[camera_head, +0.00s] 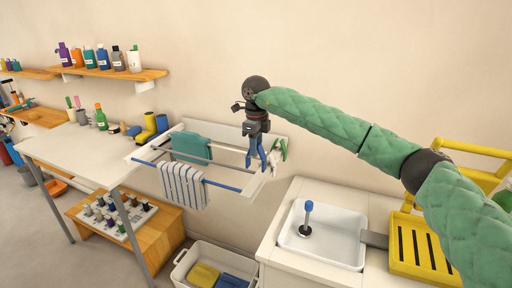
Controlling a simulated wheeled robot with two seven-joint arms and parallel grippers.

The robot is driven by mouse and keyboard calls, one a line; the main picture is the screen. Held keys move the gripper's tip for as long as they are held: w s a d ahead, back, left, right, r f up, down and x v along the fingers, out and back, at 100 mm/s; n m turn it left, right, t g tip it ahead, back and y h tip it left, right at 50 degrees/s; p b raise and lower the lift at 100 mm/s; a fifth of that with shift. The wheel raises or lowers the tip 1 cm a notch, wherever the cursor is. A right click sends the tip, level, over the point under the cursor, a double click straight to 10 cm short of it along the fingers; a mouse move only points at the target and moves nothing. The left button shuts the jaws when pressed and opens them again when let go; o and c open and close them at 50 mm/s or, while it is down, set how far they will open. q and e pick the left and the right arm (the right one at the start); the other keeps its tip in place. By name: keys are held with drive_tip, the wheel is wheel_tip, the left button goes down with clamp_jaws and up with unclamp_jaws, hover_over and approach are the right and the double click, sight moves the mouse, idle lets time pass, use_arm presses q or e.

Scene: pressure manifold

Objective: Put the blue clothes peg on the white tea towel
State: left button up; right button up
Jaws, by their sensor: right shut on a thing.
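My right gripper (256,134) hangs down from the right arm above the back right of the wall-mounted drying rack. It is shut on the blue clothes peg (255,154), which points down. A white towel with blue stripes (182,185) hangs over the front rail, left of and below the gripper; no plain white towel is clear to me. The peg is apart from this towel. My left gripper is not in view.
A teal towel (191,147) hangs on the rack (226,186). Green and white pegs (281,150) sit just right of the gripper. A sink (322,248) with a blue-handled plunger is at lower right. A white table (75,148) stands at left, bottles on a shelf (110,73) above.

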drive_tip(key=shift+r+p, duration=0.5)
drive_tip(key=shift+r, duration=3.5)
